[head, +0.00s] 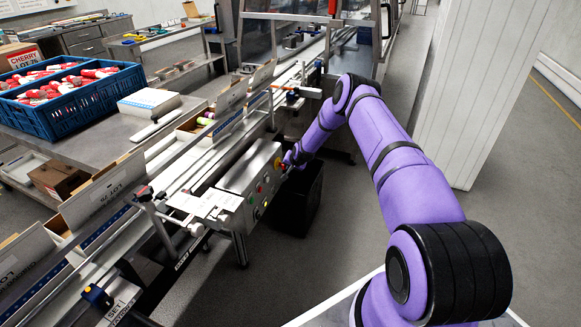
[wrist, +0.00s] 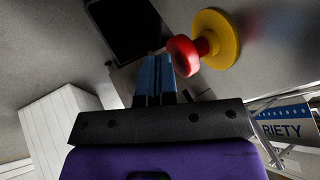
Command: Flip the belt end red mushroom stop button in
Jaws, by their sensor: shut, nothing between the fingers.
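The red mushroom stop button (wrist: 184,57) shows in the wrist view on a round yellow base (wrist: 222,38), at the upper right of my fingers. My gripper (wrist: 156,62) is shut and empty, with its blue fingertips together. The tips are just left of the red cap; I cannot tell whether they touch it. In the head view my gripper (head: 290,160) is at the right end of the grey control box (head: 246,186). There the stop button (head: 279,163) is only a small patch of red and yellow, partly hidden by my gripper.
A black bin (head: 297,200) stands below my gripper. A white panelled block (head: 468,90) stands at the right, with clear floor before it.

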